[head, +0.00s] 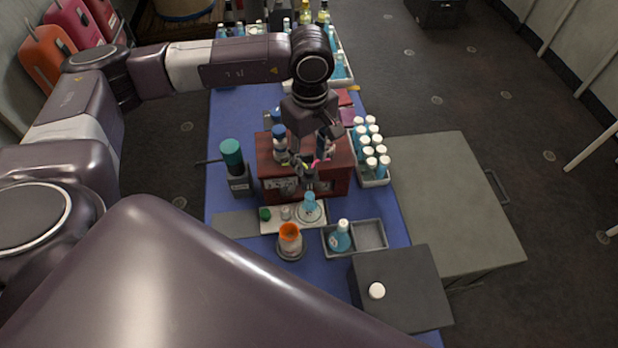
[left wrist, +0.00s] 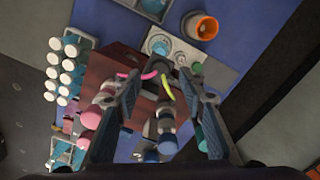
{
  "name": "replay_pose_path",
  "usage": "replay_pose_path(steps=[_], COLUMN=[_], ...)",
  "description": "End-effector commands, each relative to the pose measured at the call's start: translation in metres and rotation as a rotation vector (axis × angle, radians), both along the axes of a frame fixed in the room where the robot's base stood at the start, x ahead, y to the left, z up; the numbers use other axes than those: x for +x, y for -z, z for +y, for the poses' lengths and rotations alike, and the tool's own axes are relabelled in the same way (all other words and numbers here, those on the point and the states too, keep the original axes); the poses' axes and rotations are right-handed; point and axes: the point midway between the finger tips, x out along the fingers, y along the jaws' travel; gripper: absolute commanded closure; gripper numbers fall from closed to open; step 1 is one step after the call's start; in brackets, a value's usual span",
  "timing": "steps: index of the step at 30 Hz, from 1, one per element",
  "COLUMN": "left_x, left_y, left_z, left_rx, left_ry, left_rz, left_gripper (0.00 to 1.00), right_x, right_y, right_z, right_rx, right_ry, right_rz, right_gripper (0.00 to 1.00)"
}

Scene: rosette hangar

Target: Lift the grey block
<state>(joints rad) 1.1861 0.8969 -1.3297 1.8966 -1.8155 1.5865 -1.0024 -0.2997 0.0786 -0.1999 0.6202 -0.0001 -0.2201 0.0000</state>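Two grey things could be the grey block. One is a small dark grey block (head: 240,184) on the blue table, left of the red-brown box, with a green-capped item standing in it. The other is a larger flat-topped dark grey box (head: 405,285) at the table's near right corner, with a white round cap on top. My left gripper (head: 308,172) hangs over the front of the red-brown box, apart from both. In the left wrist view its fingers (left wrist: 160,76) are spread, with nothing held between them. My right gripper is not in view.
The red-brown box (head: 273,163) holds colourful items under the gripper. White-capped bottles in a tray (head: 375,182) stand at its right. In front are a small flask (head: 310,205), an orange-rimmed beaker (head: 290,240) and a grey tray (head: 371,236). A grey-green side table (head: 455,195) looks bare.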

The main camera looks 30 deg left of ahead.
Motion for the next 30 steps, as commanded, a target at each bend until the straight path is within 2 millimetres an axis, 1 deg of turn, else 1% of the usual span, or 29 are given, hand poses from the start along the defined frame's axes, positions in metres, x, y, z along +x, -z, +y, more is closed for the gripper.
replay_pose_path(steps=[1, 3, 14, 30], left_x=[0.0, 0.0, 0.0, 0.0], left_y=[-0.006, -0.012, -0.04, -0.041], left_z=[0.0, 0.0, 0.0, 0.0], left_rx=[-0.001, -0.002, -0.001, 0.0], left_ry=[0.0, 0.0, 0.0, 0.0], left_rz=[-0.002, -0.001, -0.002, -0.001], left_gripper=[0.62, 0.62, 0.62, 0.62], right_x=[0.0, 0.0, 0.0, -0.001], right_y=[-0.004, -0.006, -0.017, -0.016], right_z=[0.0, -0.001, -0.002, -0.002], right_rx=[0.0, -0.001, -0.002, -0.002], right_ry=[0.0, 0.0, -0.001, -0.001], right_rz=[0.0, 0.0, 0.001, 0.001], right_gripper=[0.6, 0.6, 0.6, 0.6])
